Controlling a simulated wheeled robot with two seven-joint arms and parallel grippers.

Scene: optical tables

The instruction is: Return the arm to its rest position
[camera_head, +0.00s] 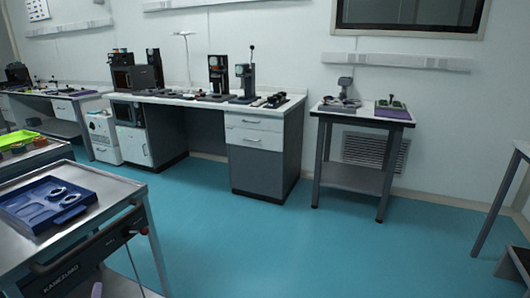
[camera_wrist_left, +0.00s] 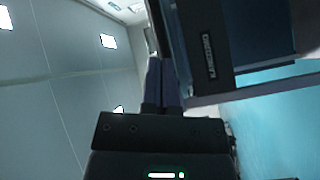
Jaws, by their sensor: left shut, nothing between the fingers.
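My left gripper (camera_wrist_left: 161,68) shows in the wrist view with its two dark fingers together and nothing between them. Most of the left arm is out of the picture. The cart's dark labelled side (camera_wrist_left: 208,55) is close to the right of the fingers in the wrist view; I cannot tell the exact gap. My right gripper is in neither view.
A blue tray (camera_head: 30,214) with metal rings lies on the cart. A grey workbench (camera_head: 265,150) with instruments stands along the back wall. A small side table (camera_head: 350,178) stands right of it. The turquoise floor (camera_head: 270,240) between is clear. Another table edge (camera_head: 522,150) is at far right.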

